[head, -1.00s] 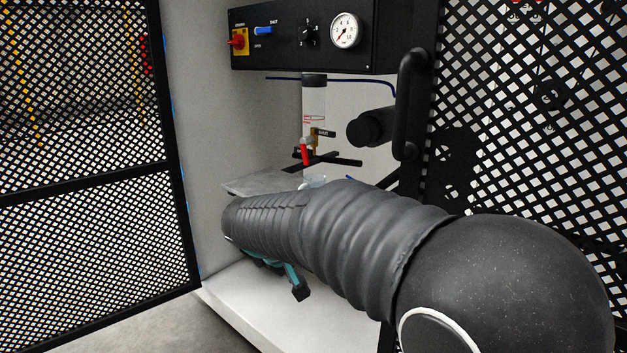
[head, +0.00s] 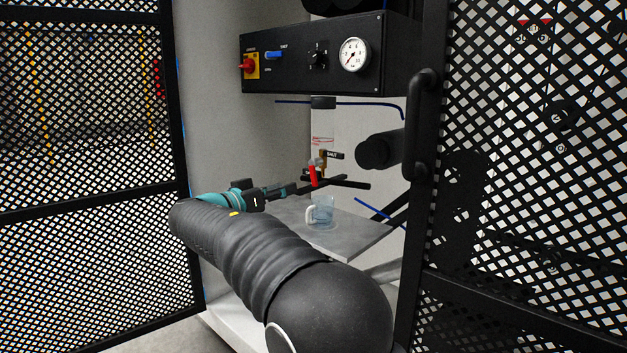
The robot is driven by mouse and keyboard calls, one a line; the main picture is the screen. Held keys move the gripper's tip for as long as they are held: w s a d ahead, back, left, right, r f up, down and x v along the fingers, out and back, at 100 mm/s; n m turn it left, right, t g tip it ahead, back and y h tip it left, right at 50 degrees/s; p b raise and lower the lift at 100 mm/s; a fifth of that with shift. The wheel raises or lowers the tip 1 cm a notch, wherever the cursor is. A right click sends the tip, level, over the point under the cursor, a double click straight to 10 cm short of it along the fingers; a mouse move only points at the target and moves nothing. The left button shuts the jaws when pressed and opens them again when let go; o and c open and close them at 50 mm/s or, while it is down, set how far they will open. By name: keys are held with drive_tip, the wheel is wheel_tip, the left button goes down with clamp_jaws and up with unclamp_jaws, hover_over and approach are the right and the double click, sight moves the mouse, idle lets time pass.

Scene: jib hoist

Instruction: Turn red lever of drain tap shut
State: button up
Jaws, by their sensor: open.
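The drain tap (head: 323,158) is a small brass fitting under the clear vessel in the cabinet, with a black SHUT label (head: 334,155) at its right. Its red lever (head: 313,177) hangs down. My gripper (head: 288,190), black beyond a teal wrist, reaches in from the left at about the height of the lever's lower end. It is open and appears apart from the lever, to its left. Its fingertips are small and dark, close to the black bracket in the picture, so their exact gap is hard to see.
A clear cup (head: 322,211) stands on the grey shelf (head: 352,239) below the tap. A black crossed bracket (head: 350,184) lies behind the lever. A control panel (head: 300,72) hangs above. Mesh doors (head: 90,130) flank the opening; a thick black handle (head: 420,120) is at right.

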sight(313, 179)
drive_tip(key=p+x, duration=0.1)
drive_tip(key=x, duration=1)
drive_tip(key=shift+w+d, duration=0.2)
drive_tip(key=shift+d, duration=0.05)
drive_tip(key=shift+c, duration=0.3)
clamp_jaws()
